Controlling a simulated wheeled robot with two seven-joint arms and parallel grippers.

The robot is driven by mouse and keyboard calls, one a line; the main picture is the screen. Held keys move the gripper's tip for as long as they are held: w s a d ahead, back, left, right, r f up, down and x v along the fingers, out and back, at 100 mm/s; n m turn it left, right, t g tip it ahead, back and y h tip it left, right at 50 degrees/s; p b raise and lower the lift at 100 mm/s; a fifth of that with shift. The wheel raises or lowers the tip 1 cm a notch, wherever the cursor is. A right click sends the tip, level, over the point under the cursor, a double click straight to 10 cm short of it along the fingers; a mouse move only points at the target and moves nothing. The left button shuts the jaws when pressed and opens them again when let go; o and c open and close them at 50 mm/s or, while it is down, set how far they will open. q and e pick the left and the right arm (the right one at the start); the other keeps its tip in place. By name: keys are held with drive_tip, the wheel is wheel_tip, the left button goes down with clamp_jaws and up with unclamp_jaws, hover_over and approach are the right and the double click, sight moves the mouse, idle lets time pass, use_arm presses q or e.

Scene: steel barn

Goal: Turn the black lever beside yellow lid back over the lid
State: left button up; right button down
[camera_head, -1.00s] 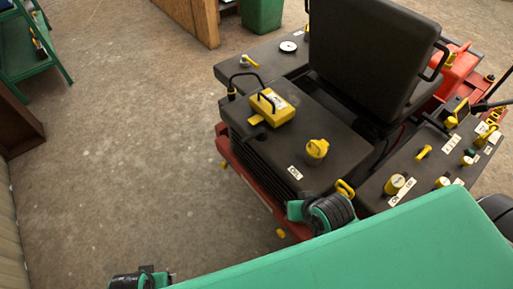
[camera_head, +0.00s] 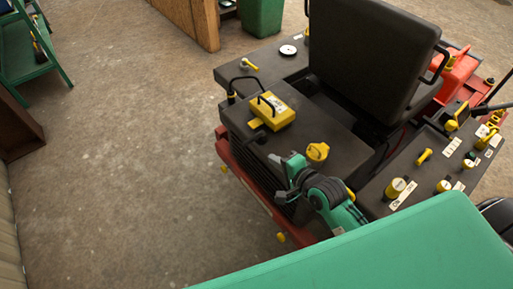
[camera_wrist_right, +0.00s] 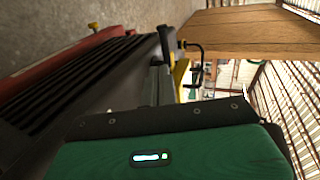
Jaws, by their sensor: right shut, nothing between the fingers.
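The yellow lid (camera_head: 271,110) sits on the dark rear deck of the red machine, with a black handle across it. A thin black bent lever (camera_head: 243,77) rises beside it on the left, its lower end near a yellow-banded black post. In the right wrist view, a yellow part (camera_wrist_right: 181,72) and a black bent bar (camera_wrist_right: 196,48) show beyond the fingers, partly hidden. My right gripper (camera_head: 276,168) is shut and empty, near the deck's front edge, below and apart from the lid. It also shows in the wrist view (camera_wrist_right: 161,65). My left gripper is out of view.
A yellow knob (camera_head: 318,151) stands on the deck close to my right gripper. The black seat (camera_head: 370,50) rises behind it. A side console (camera_head: 430,165) with yellow knobs lies to the right. The concrete floor at left is clear.

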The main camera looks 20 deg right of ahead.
sight(256, 148)
drive_tip(key=x, duration=1)
drive_tip(key=shift+f, duration=0.1)
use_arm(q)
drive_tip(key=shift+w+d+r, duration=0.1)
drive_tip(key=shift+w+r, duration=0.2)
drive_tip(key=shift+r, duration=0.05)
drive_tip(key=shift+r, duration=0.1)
